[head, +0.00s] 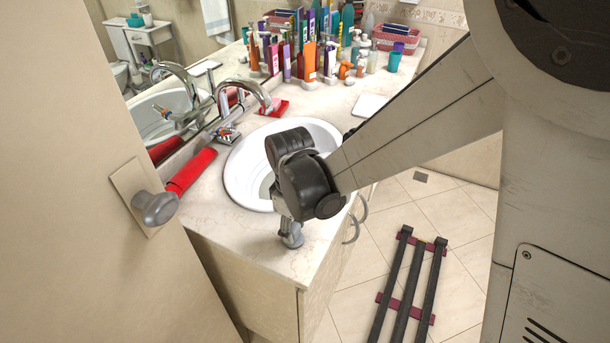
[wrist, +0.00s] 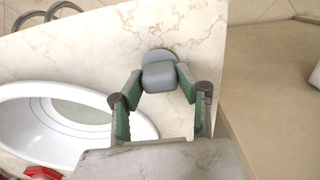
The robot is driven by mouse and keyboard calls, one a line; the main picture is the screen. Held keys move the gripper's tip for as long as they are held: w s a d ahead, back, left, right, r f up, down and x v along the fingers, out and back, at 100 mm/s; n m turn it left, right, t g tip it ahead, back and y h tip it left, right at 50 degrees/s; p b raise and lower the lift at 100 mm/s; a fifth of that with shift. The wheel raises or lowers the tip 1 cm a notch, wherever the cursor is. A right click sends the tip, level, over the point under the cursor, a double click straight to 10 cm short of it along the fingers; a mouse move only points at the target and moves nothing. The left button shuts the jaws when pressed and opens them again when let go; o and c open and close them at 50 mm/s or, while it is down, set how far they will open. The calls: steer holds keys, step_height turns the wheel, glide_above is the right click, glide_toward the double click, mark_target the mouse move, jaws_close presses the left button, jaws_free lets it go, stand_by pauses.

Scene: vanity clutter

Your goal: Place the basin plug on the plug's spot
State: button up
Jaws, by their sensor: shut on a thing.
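The basin plug (wrist: 159,76) is a grey knob on a round disc, seen in the wrist view between the green-lined fingers of my gripper (wrist: 160,82). My gripper is shut on the knob. In the head view my gripper (head: 289,226) points down at the near end of the vanity counter, with the grey plug (head: 291,241) at its tip. The disc is at or just above the counter; I cannot tell if it touches. The white oval basin (head: 240,177) lies beyond, partly hidden by my wrist. I cannot make out a marked plug's spot.
A chrome faucet (head: 262,92) stands behind the basin. A red roll (head: 191,172) lies along the mirror side, and a red item (head: 273,107) lies beyond the faucet. Several bottles (head: 309,62) crowd the far end. A door with a grey knob (head: 155,207) is at left.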

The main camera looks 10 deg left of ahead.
mark_target(294, 227)
steer(key=shift+r, duration=0.1)
steer(key=shift+f, duration=0.2)
steer(key=o, duration=1.2)
steer(key=shift+r, duration=0.1)
step_height(294, 227, up, 12)
steer(key=s+d+r+m+t, duration=0.2)
steer(key=s+d+m, duration=0.1)
steer(key=d, duration=0.6)
steer(key=s+d+r+m+t, duration=0.2)
steer(key=d+m, duration=0.4)
steer(key=d, duration=0.4)
steer(key=s+d+r+m+t, duration=0.2)
steer(key=s+d+m+t, duration=0.1)
steer(key=d, duration=0.6)
steer(key=shift+s+d+r+m, duration=0.3)
steer(key=shift+s+m, duration=0.55)
steer(key=shift+m, duration=0.15)
